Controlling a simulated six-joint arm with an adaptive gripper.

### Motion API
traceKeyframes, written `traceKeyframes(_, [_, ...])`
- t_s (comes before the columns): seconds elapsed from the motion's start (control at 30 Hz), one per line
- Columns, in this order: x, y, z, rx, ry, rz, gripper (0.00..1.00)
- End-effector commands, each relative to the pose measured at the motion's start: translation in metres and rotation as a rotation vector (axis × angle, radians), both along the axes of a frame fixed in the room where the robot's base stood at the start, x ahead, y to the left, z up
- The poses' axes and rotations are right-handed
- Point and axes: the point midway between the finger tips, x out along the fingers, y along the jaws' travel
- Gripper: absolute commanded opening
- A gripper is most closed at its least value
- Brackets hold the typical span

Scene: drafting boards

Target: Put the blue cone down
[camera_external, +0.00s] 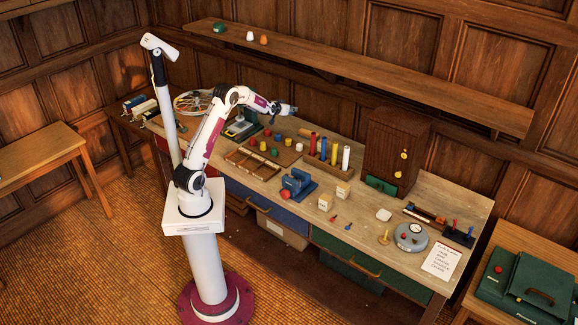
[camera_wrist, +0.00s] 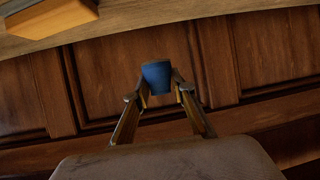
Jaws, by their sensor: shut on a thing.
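The blue cone (camera_wrist: 157,77) is between the two fingers of my gripper (camera_wrist: 160,90) in the wrist view, with a finger against each side. The jaws are shut on it. In the external view, my gripper (camera_external: 291,109) is raised above the back part of the workbench and points to the right, toward the panelled wall. The cone is too small there to make out clearly. In the wrist view only dark wall panels show behind the cone, and no surface touches it.
The long workbench (camera_external: 460,205) holds a compartment tray (camera_external: 250,166), colored cylinders (camera_external: 346,158), a blue vise (camera_external: 297,183) and a brown cabinet (camera_external: 396,150). A wall shelf (camera_external: 400,90) runs above, with small objects at its left end.

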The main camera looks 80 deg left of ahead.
Motion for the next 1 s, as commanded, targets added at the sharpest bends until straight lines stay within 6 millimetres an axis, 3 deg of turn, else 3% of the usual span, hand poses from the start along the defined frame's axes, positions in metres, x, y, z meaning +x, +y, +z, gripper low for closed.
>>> traceKeyframes(0.27, [0.000,0.000,-0.004,0.000,0.001,0.000,0.03])
traceKeyframes(0.7, [0.000,-0.001,-0.056,-0.001,0.002,-0.001,0.03])
traceKeyframes(1.0, [0.001,0.000,-0.063,0.000,0.000,-0.001,0.03])
